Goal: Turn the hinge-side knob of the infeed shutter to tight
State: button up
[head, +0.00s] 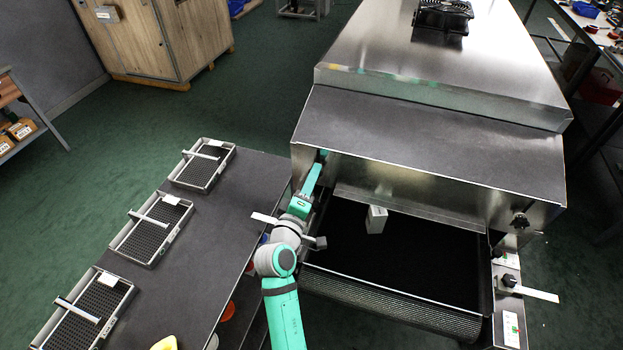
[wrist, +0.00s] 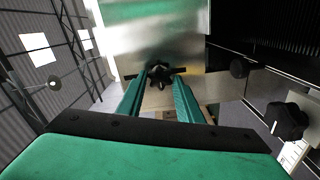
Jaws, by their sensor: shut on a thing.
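In the wrist view a black star-shaped knob (wrist: 159,72) sits on a bare metal plate, between the tips of my two green fingers. My gripper (wrist: 157,84) is shut on this knob. In the head view my gripper (head: 321,160) reaches up to the left side of the dryer mouth, under the dark hood edge, and the held knob is hidden there. A second star knob (head: 519,221) shows on the right side of the mouth. I cannot read any tight mark or the knob's setting.
The dryer (head: 440,100) stands over a black belt (head: 400,255), with a pale block (head: 376,219) hanging in its mouth. A dark table (head: 215,225) with several mesh trays (head: 150,230) is at left. In the wrist view, a round black knob (wrist: 239,67) and a larger one (wrist: 287,120) are at right.

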jog(key=shift+f, duration=0.1)
jog(key=o, duration=1)
jog(key=shift+o, duration=0.2)
jog(key=v, duration=1.1)
